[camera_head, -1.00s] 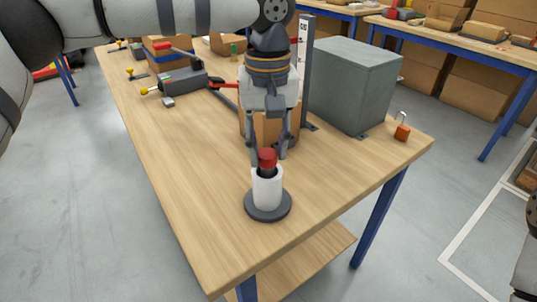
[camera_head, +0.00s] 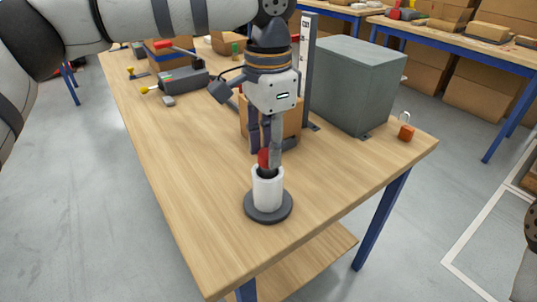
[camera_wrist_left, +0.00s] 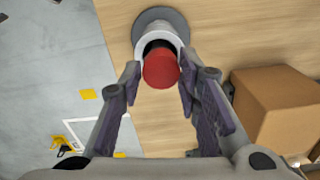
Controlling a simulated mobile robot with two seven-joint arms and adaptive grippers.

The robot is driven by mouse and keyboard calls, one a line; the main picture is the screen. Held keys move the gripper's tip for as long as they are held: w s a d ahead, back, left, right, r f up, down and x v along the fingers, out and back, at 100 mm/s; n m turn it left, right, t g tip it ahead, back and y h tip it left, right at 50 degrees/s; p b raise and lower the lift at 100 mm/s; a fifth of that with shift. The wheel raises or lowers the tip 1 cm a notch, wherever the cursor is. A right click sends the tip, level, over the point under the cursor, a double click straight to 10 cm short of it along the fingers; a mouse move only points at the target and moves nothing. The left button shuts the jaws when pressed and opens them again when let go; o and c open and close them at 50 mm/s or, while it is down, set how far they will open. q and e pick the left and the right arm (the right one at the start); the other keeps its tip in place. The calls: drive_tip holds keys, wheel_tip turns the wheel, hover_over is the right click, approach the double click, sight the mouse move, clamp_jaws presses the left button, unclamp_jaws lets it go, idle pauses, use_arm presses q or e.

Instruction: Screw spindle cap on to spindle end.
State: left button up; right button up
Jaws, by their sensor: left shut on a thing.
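The white spindle end (camera_head: 267,192) stands upright on a dark round base near the front of the workbench. The red spindle cap (camera_head: 263,158) sits at its top, with a dark band under the red part going into the white opening. How far the cap is threaded on cannot be seen. My left gripper (camera_head: 269,153) points straight down and is shut on the cap, its fingers partly covering it. In the left wrist view, the red cap (camera_wrist_left: 161,70) lies between the two fingertips, over the white rim (camera_wrist_left: 139,44). My right gripper is out of view.
A cardboard box (camera_head: 290,121) stands just behind the gripper, beside a dark upright post (camera_head: 307,70). A large grey box (camera_head: 355,83) and an orange padlock (camera_head: 406,133) are at the right. A grey clamp-like device (camera_head: 183,84) lies farther back. The bench's left front is clear.

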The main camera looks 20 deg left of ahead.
use_arm(q)
drive_tip(key=o, duration=1.1)
drive_tip(key=shift+a, duration=0.1)
